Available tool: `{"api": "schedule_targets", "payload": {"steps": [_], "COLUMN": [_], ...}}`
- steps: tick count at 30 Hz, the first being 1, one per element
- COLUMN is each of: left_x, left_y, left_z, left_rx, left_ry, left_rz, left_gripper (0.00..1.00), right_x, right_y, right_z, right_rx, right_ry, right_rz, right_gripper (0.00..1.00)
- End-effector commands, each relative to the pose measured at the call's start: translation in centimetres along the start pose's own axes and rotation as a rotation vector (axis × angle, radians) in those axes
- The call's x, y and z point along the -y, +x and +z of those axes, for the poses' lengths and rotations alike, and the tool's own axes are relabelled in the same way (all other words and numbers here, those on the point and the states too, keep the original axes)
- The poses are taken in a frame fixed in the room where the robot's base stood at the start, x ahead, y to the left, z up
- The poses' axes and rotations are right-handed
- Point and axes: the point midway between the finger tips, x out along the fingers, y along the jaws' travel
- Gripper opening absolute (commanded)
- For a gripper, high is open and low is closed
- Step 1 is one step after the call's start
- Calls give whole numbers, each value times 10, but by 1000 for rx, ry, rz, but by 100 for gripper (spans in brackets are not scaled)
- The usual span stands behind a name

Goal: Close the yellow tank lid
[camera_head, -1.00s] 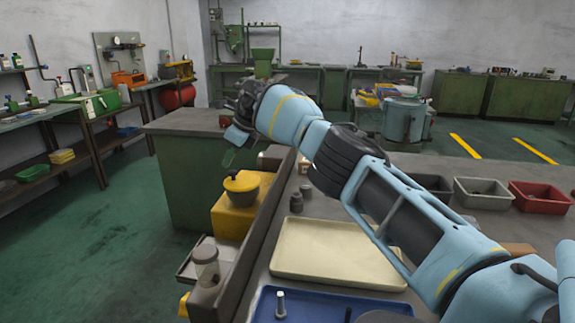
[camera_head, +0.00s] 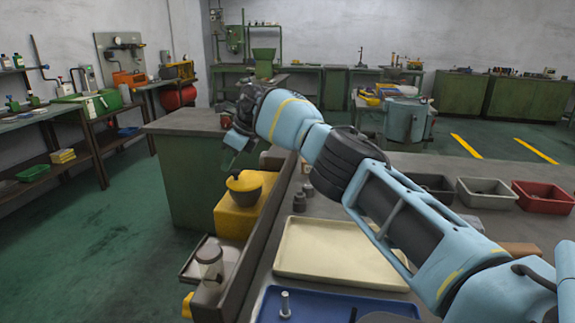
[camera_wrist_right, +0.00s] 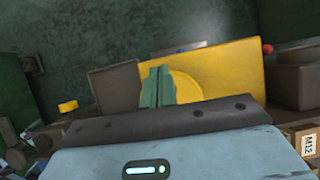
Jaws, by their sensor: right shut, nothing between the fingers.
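The yellow tank (camera_head: 236,220) is a box at the side of the long bench. How far the lid is open I cannot tell. My right gripper (camera_head: 230,160) is shut and empty, just above and left of the lid. In the right wrist view the closed greenish fingers (camera_wrist_right: 158,86) overlap a round yellow part (camera_wrist_right: 184,88), with the yellow tank (camera_wrist_right: 232,68) behind; contact is unclear. My left gripper is out of view.
A green cabinet (camera_head: 190,185) stands behind the tank. The bench holds a cream tray (camera_head: 345,252), a blue tray (camera_head: 330,306) and several bins, including a red one (camera_head: 541,197). Green floor at left is clear.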

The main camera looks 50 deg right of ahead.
Motion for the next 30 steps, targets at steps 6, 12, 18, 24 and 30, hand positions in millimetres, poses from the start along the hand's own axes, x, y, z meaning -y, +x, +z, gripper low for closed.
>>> {"api": "schedule_targets", "payload": {"steps": [6,12,18,24,30], "left_x": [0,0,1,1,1], "left_y": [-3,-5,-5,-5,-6], "left_z": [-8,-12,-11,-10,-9], "left_rx": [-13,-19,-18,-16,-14], "left_ry": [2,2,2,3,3], "left_rz": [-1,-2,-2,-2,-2], "left_gripper": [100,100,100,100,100], "right_x": [1,0,0,0,0], "right_y": [-28,-59,-75,-78,-77], "right_z": [1,1,0,0,0], "right_rx": [4,3,1,1,1], "right_ry": [-1,-1,0,1,0], "right_rz": [-3,-2,-1,-1,-1], "right_gripper": [0,0,0,0,0]}}
